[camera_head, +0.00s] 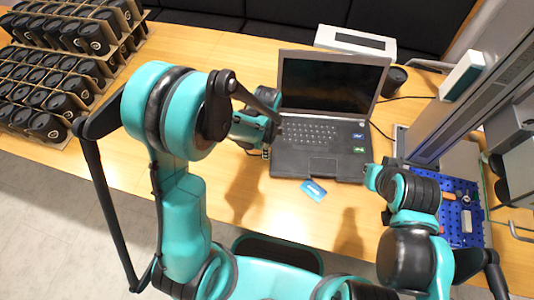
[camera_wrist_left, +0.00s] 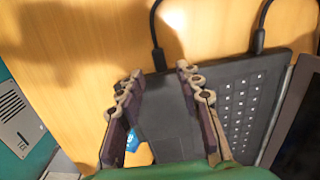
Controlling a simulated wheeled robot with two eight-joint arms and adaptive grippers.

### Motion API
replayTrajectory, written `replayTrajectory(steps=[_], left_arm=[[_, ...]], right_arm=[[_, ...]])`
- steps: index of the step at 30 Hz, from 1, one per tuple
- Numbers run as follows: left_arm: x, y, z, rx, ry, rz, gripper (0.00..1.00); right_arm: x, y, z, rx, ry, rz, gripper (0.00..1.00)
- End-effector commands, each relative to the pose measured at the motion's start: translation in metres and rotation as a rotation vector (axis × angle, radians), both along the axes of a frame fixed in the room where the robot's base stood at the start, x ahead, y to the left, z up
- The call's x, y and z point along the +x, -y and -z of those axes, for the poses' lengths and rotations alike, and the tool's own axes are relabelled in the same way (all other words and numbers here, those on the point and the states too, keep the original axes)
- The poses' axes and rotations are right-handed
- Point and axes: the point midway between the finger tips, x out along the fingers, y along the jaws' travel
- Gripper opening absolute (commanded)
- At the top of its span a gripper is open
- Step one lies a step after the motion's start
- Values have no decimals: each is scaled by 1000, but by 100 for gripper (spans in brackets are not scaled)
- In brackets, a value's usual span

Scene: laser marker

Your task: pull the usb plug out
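The black laptop (camera_head: 318,165) stands open on the wooden table, with its keyboard facing me. In the left wrist view, a black USB plug (camera_wrist_left: 159,58) on a cable sits at the laptop's (camera_wrist_left: 165,110) side edge. A second black cable plug (camera_wrist_left: 258,42) enters the same edge farther right. My left gripper (camera_wrist_left: 160,71) is open, its two fingers over the laptop on either side of the first plug's line. No contact with the plug shows. In the head view the left arm hides most of that edge. My right gripper (camera_head: 374,177) is by the laptop's right front corner, its fingers unclear.
A blue card (camera_head: 313,190) lies in front of the laptop. Trays of dark cups (camera_head: 45,80) fill the left side. A white box (camera_head: 355,42) stands behind the laptop, a blue perforated plate (camera_head: 462,215) at right. The front table strip is mostly clear.

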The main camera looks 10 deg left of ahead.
Motion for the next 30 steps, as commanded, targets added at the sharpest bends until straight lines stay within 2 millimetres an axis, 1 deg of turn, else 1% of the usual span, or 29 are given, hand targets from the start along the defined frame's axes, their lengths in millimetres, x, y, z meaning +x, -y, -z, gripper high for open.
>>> replayTrajectory(steps=[1,6,10,17,18,21,27,30], left_arm=[[0,0,12,0,0,0,35],[0,0,30,0,1,-1,35],[0,0,35,0,1,-2,35],[0,0,34,0,1,-2,35],[0,0,34,0,1,-2,25],[0,0,34,0,1,-2,0],[0,-1,34,0,1,-3,0],[-1,-10,35,0,1,-6,0]], right_arm=[[0,0,7,0,0,0,0],[0,0,14,0,0,0,0],[0,0,15,0,0,0,0],[0,0,15,0,0,0,0],[0,0,15,0,0,0,0],[0,0,15,0,0,0,0],[0,0,15,0,0,0,0],[0,0,17,0,0,0,0]])
